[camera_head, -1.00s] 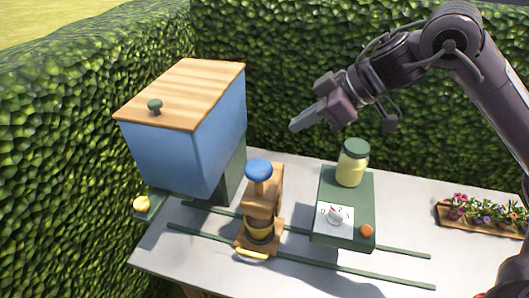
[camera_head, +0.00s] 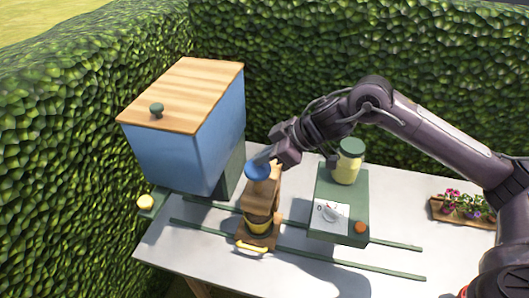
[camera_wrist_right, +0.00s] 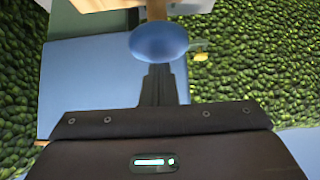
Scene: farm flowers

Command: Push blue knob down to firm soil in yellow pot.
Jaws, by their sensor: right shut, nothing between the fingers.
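The blue knob (camera_head: 257,172) tops a wooden press stand (camera_head: 262,197) on the table, and it shows close ahead in the right wrist view (camera_wrist_right: 158,41). The yellow pot (camera_head: 257,226) sits low in the stand, under the knob; the soil in it cannot be made out clearly. My right gripper (camera_head: 264,158) is shut and empty, its fingertips at the knob's upper side in the head view. In the wrist view the fingers end just below the knob; I cannot tell whether they touch it. My left gripper is not in view.
A blue bin with a wooden lid (camera_head: 190,92) stands left of the press. A green scale (camera_head: 340,229) with a yellow jar (camera_head: 348,163) is to the right. Green rails (camera_head: 345,265) run along the table (camera_head: 220,256). A flower tray (camera_head: 465,211) lies far right.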

